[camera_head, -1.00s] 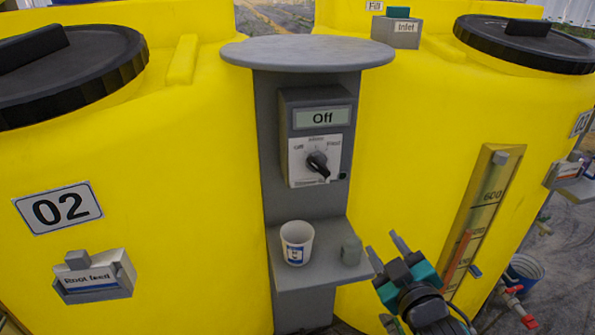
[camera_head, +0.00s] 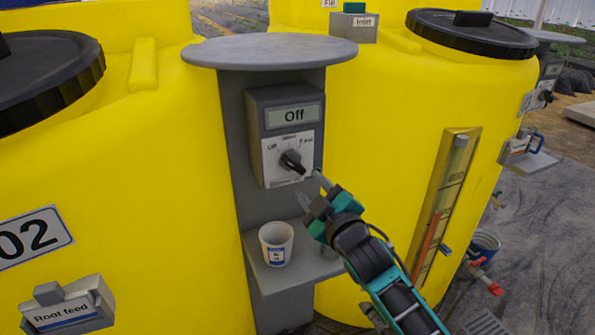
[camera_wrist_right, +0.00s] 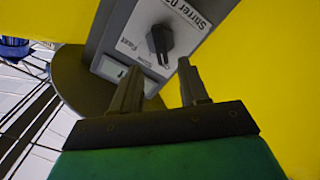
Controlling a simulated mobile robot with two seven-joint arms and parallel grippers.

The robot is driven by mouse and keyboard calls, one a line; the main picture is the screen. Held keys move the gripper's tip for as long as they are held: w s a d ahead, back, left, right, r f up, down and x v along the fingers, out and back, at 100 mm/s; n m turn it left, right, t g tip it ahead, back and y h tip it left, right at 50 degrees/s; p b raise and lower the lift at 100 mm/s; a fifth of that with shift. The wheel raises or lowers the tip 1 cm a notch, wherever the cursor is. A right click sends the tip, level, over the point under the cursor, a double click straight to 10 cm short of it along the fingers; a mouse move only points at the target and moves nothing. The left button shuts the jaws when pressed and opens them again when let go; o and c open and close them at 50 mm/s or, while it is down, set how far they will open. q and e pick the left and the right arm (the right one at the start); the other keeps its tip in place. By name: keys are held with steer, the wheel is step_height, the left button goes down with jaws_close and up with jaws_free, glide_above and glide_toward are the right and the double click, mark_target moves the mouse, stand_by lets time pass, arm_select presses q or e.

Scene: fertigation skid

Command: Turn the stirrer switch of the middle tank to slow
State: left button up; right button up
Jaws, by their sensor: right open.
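A grey stirrer switch box (camera_head: 285,135) is on the post between two yellow tanks. Its display (camera_head: 292,115) reads "Off". Below it, a black knob (camera_head: 291,161) sits on a white dial plate, its pale mark hard to read. In the right wrist view the knob (camera_wrist_right: 160,43) lies beyond and between my fingertips, under a "Stirrer" label whose number is partly cut off. My right gripper (camera_head: 310,192) is open and empty, just below and right of the knob, apparently not touching it; it also shows in the right wrist view (camera_wrist_right: 159,70). My left gripper is out of view.
A white cup (camera_head: 276,245) stands on the grey shelf (camera_head: 290,277) below the box; another small item there is mostly behind my gripper. A round grey top (camera_head: 270,50) overhangs the box. A level gauge (camera_head: 447,195) is on the right tank, and another switch box is far right.

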mark_target(296, 168)
steer(key=b+x, duration=0.1)
steer(key=x, duration=0.7)
steer(key=shift+a, duration=0.1)
steer(key=shift+c, duration=0.2)
jaws_close()
